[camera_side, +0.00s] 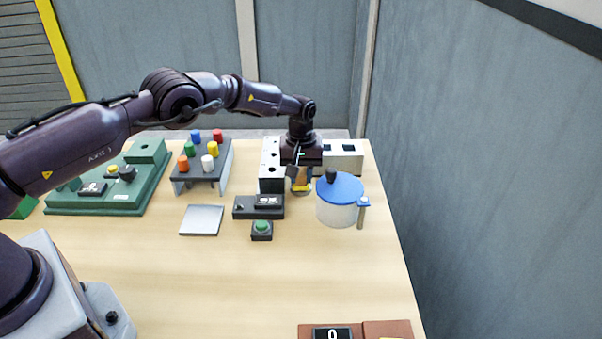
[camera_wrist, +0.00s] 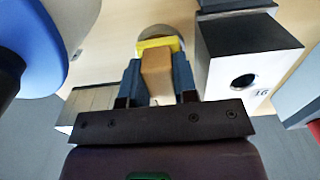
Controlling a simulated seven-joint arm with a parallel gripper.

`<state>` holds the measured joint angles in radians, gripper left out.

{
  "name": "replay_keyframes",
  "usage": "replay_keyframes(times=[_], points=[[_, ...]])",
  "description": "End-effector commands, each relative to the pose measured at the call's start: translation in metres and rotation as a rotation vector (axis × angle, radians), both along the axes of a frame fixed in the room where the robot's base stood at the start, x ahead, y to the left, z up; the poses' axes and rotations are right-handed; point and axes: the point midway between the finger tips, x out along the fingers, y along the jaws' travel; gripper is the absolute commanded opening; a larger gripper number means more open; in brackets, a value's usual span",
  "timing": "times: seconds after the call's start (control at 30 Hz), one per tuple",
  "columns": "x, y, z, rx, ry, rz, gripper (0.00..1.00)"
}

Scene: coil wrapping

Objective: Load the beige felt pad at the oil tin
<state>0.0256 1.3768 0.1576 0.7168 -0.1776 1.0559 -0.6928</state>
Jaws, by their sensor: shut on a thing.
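My gripper (camera_side: 299,180) points down at the back right of the table. In the wrist view its two blue-grey fingers (camera_wrist: 157,75) are shut on a tan block (camera_wrist: 157,65), which appears to be the beige felt pad. A yellow strip (camera_wrist: 158,43) shows at the block's far end. Just beyond it is a round, grey-rimmed thing (camera_wrist: 160,30), perhaps the oil tin, mostly hidden by the yellow strip. I cannot tell whether the held piece touches it.
A white pot with a blue lid (camera_side: 340,188) stands close on the right of my gripper. A white block with holes (camera_side: 270,160) stands close on its left. A black box (camera_side: 258,207) and green button (camera_side: 261,228) lie in front.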

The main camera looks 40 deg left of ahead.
Motion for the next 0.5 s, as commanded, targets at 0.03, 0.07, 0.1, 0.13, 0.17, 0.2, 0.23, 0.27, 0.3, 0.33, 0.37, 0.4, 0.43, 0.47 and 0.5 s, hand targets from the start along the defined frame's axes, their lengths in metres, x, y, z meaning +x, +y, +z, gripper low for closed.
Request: replay_keyframes(times=[0.03,0.07,0.1,0.13,0.17,0.2,0.23,0.27,0.3,0.33,0.37,0.4,0.43,0.47,0.5], points=[[-0.001,0.0,-0.002,0.001,0.002,0.0,0.01],[-0.001,0.0,-0.002,0.0,0.003,0.0,0.01],[-0.001,0.0,-0.002,0.001,0.002,0.0,0.01],[-0.001,0.0,-0.001,0.001,0.002,0.0,0.01],[-0.001,0.0,0.0,0.0,0.001,0.0,0.01],[-0.001,0.0,0.002,0.0,0.001,0.0,0.01],[0.0,0.0,0.005,0.0,0.0,0.0,0.01],[0.0,0.0,0.007,0.0,0.0,0.0,0.01],[0.0,0.0,0.011,0.0,0.0,0.0,0.01],[0.0,0.0,0.013,0.0,0.0,0.0,0.01],[0.0,0.0,0.016,0.0,0.0,0.0,0.01],[0.0,0.0,0.019,0.0,0.0,0.0,0.01],[0.0,0.0,0.022,0.0,0.0,0.0,0.01],[0.0,0.0,0.024,0.0,0.0,0.0,0.01],[0.0,0.0,0.027,0.0,0.0,-0.001,0.01]])
